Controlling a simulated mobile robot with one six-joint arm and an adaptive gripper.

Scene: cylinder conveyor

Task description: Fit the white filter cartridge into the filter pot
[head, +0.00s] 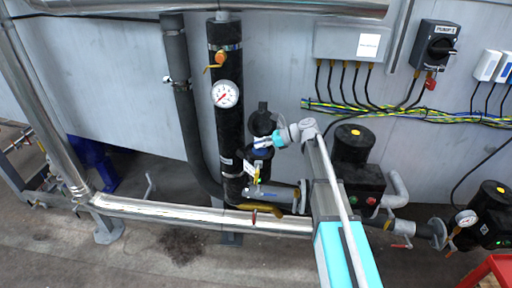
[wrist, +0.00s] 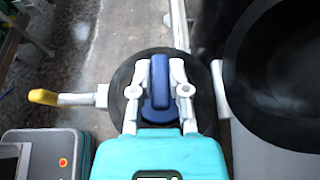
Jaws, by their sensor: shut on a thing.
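My gripper (wrist: 160,72) is shut on a blue grip-like part (wrist: 159,92) in the wrist view, one finger on each side. A dark round body (wrist: 127,82) lies behind or under that part; I cannot tell whether they are joined. In the head view my gripper (head: 268,141) reaches in from the right to a black upright fitting (head: 262,119), which may be the filter pot, beside the thick black pipe. A bit of blue (head: 262,142) shows at the fingers. I cannot make out a white filter cartridge; it may be hidden or be part of what I hold.
The black pipe (head: 223,128) with a white gauge (head: 225,94) stands close left of my gripper. A yellow-handled valve (wrist: 45,97) is at left in the wrist view. A black pump (head: 357,146) stands to the right. Open floor lies at the lower left.

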